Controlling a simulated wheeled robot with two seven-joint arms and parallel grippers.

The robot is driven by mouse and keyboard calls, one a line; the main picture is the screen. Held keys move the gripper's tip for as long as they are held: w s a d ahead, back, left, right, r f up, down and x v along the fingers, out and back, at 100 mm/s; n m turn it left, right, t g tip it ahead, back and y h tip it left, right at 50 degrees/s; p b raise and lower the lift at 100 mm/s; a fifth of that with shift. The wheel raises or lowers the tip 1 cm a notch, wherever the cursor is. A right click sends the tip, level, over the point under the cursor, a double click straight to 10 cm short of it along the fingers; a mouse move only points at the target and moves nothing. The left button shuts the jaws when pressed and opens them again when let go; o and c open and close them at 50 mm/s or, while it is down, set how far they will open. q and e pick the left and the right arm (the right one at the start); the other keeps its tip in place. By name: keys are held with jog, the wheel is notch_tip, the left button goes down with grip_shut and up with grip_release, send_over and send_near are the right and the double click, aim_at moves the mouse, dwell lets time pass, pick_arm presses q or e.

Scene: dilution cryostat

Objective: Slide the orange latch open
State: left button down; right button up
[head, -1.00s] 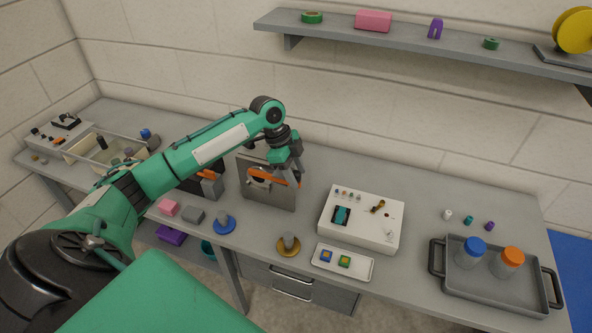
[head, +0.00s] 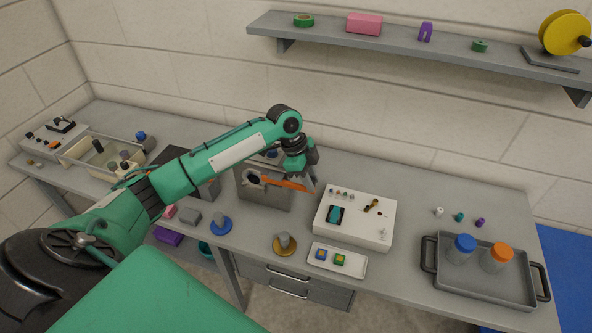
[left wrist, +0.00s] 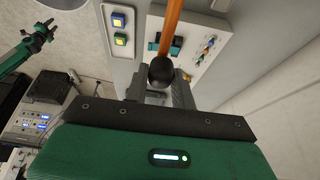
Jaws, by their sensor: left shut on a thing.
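The orange latch (head: 283,183) is a long bar on the front of the grey metal box (head: 262,197). It reaches past the box's right edge, and a dark round opening (head: 252,178) shows near its left end. In the left wrist view the orange bar (left wrist: 171,30) runs up from a black knob (left wrist: 161,70) at my left gripper's fingers (left wrist: 166,90). A green arm, likely my right one, shows at that view's left, its gripper (left wrist: 46,29) too small to read.
Right of the box stands a white control panel (head: 355,220), with a white tray (head: 337,262) of two coloured blocks before it. A dark tray (head: 485,287) holds two jars.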

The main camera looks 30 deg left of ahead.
aim_at(296, 184)
pick_arm(q)
jog(key=shift+w+d+r, duration=0.1)
jog(key=shift+d, duration=0.3)
jog(key=shift+a, duration=0.1)
jog(key=c, duration=1.5)
grip_release()
jog(key=o, duration=0.3)
jog(key=shift+d, duration=0.2)
jog(key=shift+o, duration=0.2)
jog(key=shift+a+r, duration=0.35)
jog(key=shift+r, duration=0.05)
jog(key=b+v, duration=0.3)
jog(key=v, duration=0.9)
jog(key=shift+r, duration=0.3)
